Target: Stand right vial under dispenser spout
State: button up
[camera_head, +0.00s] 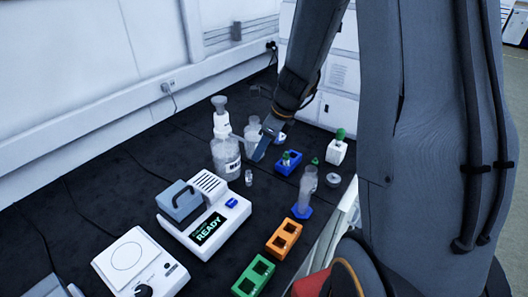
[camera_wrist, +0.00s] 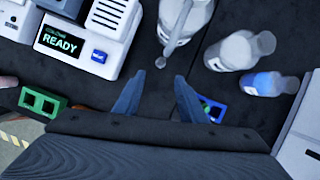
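A small clear vial (camera_head: 248,177) stands upright on the dark bench beside the dispenser bottle (camera_head: 226,158). In the wrist view, a small round grey shape, seemingly the vial (camera_wrist: 161,62), lies at the end of the dispenser's spout (camera_wrist: 175,40). I cannot tell whether it is exactly beneath the spout. My gripper (camera_head: 260,150) is just right of the dispenser bottle. In the wrist view, its fingers (camera_wrist: 158,98) are apart with only dark bench between them. A blue rack (camera_head: 288,162) holding something green-capped is right of my gripper; my right finger partly hides it in the wrist view (camera_wrist: 212,108).
A clear bottle (camera_wrist: 240,50) and a blue-liquid bottle (camera_wrist: 268,83) stand near the dispenser.

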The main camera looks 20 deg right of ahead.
jog(key=s+a+r+n+h, duration=0.1)
jog(key=s+r+n, duration=0.1)
jog(key=s+n, duration=0.6)
jog(key=s+a+r+n+g+h, duration=0.1)
jog(key=s+n, duration=0.8)
jog(key=n, duration=0.9)
jog(key=shift+s+a+r+g+h, duration=0.3)
jog(key=shift+a+r+h, duration=0.3)
jog(key=shift+a+r, duration=0.3)
